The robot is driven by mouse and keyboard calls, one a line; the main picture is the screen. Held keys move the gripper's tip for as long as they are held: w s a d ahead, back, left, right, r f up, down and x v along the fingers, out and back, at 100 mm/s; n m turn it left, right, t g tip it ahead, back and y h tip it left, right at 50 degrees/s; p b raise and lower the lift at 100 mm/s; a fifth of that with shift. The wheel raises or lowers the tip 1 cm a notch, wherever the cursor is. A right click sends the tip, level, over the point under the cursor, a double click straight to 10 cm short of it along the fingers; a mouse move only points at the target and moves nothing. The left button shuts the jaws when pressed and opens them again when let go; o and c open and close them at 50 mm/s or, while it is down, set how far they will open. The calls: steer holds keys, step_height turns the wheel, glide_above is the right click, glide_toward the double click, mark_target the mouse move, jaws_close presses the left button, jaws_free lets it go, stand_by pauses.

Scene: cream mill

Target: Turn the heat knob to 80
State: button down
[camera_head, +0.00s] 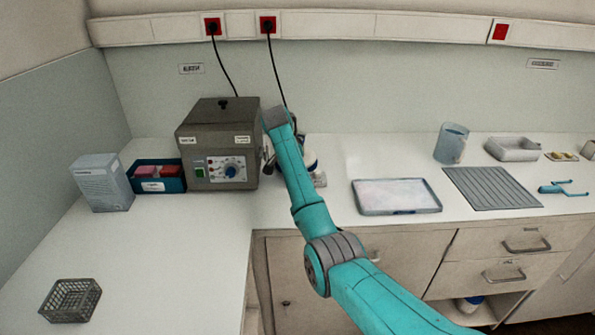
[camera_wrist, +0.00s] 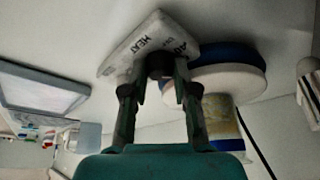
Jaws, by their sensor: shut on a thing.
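In the wrist view, a pale control panel (camera_wrist: 122,58) carries the word HEAT and some partly covered markings. A dark round knob (camera_wrist: 158,64) stands out from it. My gripper (camera_wrist: 158,78) has its two fingers on either side of the knob and is shut on it. The knob's pointer and setting cannot be read. In the camera_head view, my arm hides most of this spot, and the panel and knob cannot be made out there.
A grey box with its own dial (camera_head: 217,144) stands left of my arm. A white and blue bottle (camera_head: 311,163) is partly hidden close behind my arm. A shallow tray (camera_head: 397,209) and a ribbed mat (camera_head: 492,188) lie to the right. The left counter front is mostly clear around a wire basket (camera_head: 70,301).

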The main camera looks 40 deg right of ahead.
steer(key=c, duration=0.9)
jaws_free()
steer(key=shift+r, duration=0.1)
steer(key=v, duration=1.1)
steer(key=shift+a+r, duration=0.2)
steer(key=shift+r, duration=0.15)
